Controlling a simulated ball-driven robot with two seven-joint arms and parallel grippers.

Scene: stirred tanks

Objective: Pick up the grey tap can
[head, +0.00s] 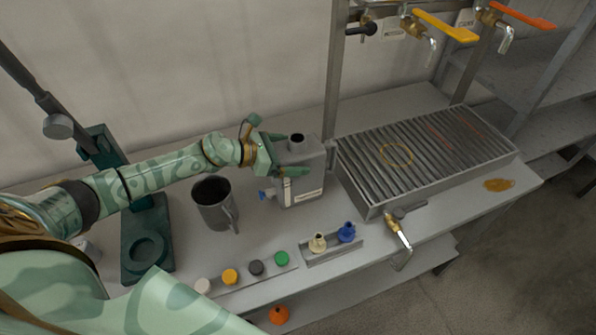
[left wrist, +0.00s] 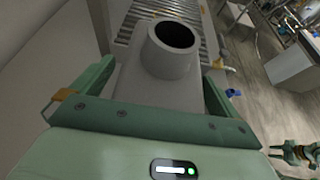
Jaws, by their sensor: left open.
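The grey tap can (head: 308,180) stands upright on the bench, with a dark open neck on top, a white label and a small blue tap low on its left side. My left gripper (head: 285,155) is at the can, its fingers spread on either side of the upper body. In the left wrist view the can (left wrist: 160,85) fills the space between the two open fingers (left wrist: 150,95), its round neck facing the camera. I cannot tell whether either finger touches it.
A grey jug (head: 212,207) stands left of the can, near a dark green stand (head: 147,262). A slatted drain tray (head: 365,193) is close on the right. Several coloured caps and a small tray (head: 333,252) lie at the bench front. Taps hang above.

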